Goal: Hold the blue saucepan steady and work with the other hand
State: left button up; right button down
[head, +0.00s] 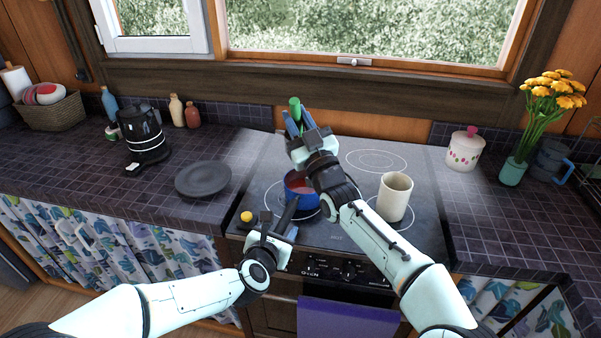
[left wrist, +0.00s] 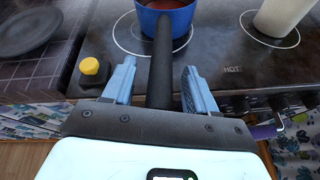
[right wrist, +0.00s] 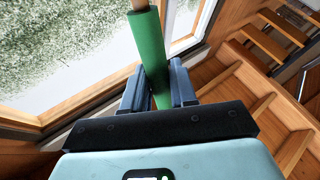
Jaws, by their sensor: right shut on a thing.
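The blue saucepan (head: 299,196) stands on the hob with reddish contents; it also shows in the left wrist view (left wrist: 176,20). Its dark handle (left wrist: 161,60) points toward me. My left gripper (left wrist: 160,85) is open, with one finger on each side of the handle and gaps showing. It also shows low in the head view (head: 279,228). My right gripper (head: 298,124) is above and behind the saucepan, shut on a green-handled utensil (right wrist: 149,45) with a wooden part. The right hand and forearm hide part of the saucepan in the head view.
A cream cup (head: 394,197) stands on the hob right of the saucepan. A yellow knob-like item (left wrist: 91,65) on a dark base is left of my left gripper. A dark plate (head: 203,178) and black kettle (head: 143,135) are on the left counter. The window is behind.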

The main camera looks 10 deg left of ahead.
pick_arm(q)
jog(key=d+v, duration=0.1)
jog(key=v, duration=1.1)
jog(key=shift+a, duration=0.45)
